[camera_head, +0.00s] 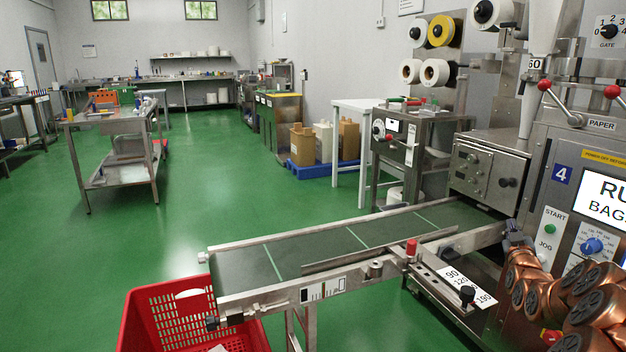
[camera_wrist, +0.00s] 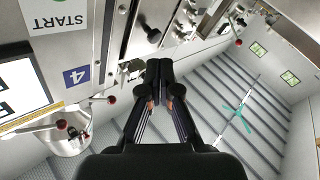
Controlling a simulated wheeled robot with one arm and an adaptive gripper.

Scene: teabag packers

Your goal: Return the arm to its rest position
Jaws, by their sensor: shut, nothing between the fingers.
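My copper-coloured arm (camera_head: 570,300) is folded at the lower right of the head view, in front of the packing machine's control panel. The dark gripper end (camera_head: 517,238) shows small above it, near the conveyor's right part; its fingers cannot be made out there. In the wrist view my gripper (camera_wrist: 160,66) has its two dark fingers together at the tips, with nothing between them. The machine's front panel (camera_wrist: 70,115) fills the left of that view, upside down.
A conveyor (camera_head: 320,247) with a steel side rail runs leftward from the machine. A red crate (camera_head: 180,300) stands at its left end. Levers with red knobs (camera_head: 545,86) stick out above the panel. Green floor (camera_head: 215,165) is clear between the conveyor and the steel table (camera_head: 115,115).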

